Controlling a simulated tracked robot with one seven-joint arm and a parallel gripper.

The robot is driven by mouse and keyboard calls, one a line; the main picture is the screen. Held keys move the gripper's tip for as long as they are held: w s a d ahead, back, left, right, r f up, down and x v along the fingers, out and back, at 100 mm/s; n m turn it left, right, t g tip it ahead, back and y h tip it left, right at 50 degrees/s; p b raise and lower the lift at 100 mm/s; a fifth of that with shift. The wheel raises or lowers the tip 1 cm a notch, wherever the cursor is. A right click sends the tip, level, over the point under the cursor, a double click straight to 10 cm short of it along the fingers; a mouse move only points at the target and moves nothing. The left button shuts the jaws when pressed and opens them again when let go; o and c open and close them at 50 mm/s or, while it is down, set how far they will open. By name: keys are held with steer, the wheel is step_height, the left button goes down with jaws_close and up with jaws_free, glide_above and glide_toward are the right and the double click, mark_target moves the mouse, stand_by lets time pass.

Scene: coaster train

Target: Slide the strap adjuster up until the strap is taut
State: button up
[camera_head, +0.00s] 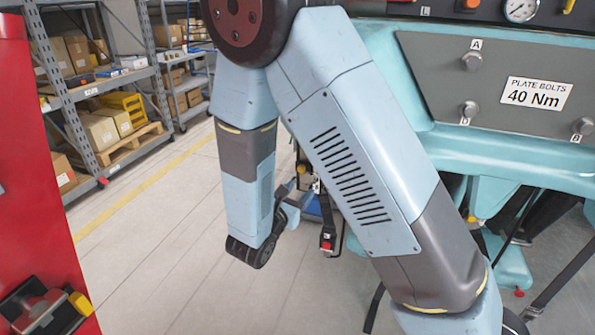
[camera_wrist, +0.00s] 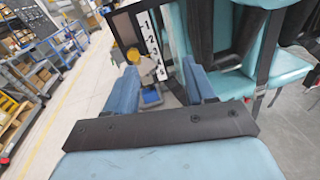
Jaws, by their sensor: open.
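In the wrist view, the two blue fingers of my gripper (camera_wrist: 160,72) stand apart with nothing clasped between them. A white strip with numbers (camera_wrist: 152,45) on a dark backing and a yellow knob-like part (camera_wrist: 133,56) show between and beyond the fingertips. I cannot tell for sure which part is the strap adjuster. In the head view, my gripper (camera_head: 297,198) is partly hidden behind my arm. A dark strap with a red-buttoned buckle (camera_head: 327,242) hangs just right of it. The strap's upper part is hidden by my arm, so its tautness cannot be judged.
A teal seat (camera_wrist: 290,70) with dark padding is at the right in the wrist view. A grey panel (camera_head: 430,75) with a torque sign is at upper right in the head view. A red cabinet (camera_head: 35,180) is at left. Floor (camera_head: 160,235) between is clear.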

steer(key=a+f+n+t+y, duration=0.1)
steer(key=a+f+n+y, duration=0.1)
steer(key=a, duration=0.1)
glide_toward(300, 170)
steer(key=shift+n+t, duration=0.3)
steer(key=shift+n, duration=0.1)
steer(key=x, duration=0.8)
steer(key=shift+w+d+f, duration=0.1)
steer(key=shift+d+f, duration=0.1)
steer(key=shift+f, duration=0.05)
steer(key=shift+c, duration=0.3)
jaws_close()
